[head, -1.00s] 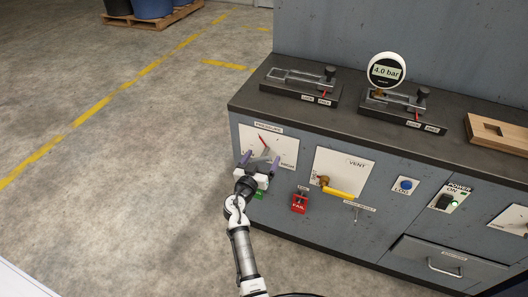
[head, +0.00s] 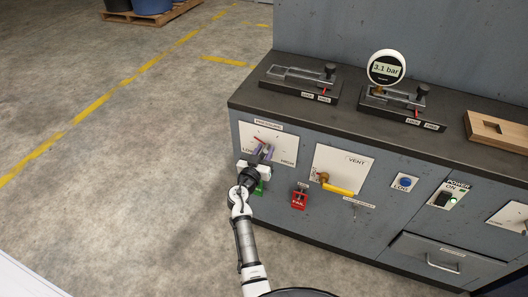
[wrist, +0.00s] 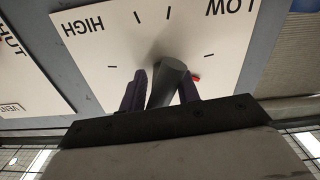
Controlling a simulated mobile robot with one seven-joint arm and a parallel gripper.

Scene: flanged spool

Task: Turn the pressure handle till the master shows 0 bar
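The pressure handle shows in the wrist view as a dark grey bar (wrist: 169,80) in front of a white dial plate (wrist: 95,55) marked LOW and HIGH. In the head view its red pointer (head: 260,139) leans toward LOW. My gripper (head: 262,153) is at the dial, its purple fingers on both sides of the handle; in the wrist view the fingers (wrist: 160,90) are closed around it and hide part of it. The round white master gauge (head: 386,68) stands on the bench top and reads 3.1 bar.
Two clamp fixtures, one at the left (head: 300,82), and a wooden block (head: 497,130) sit on top.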

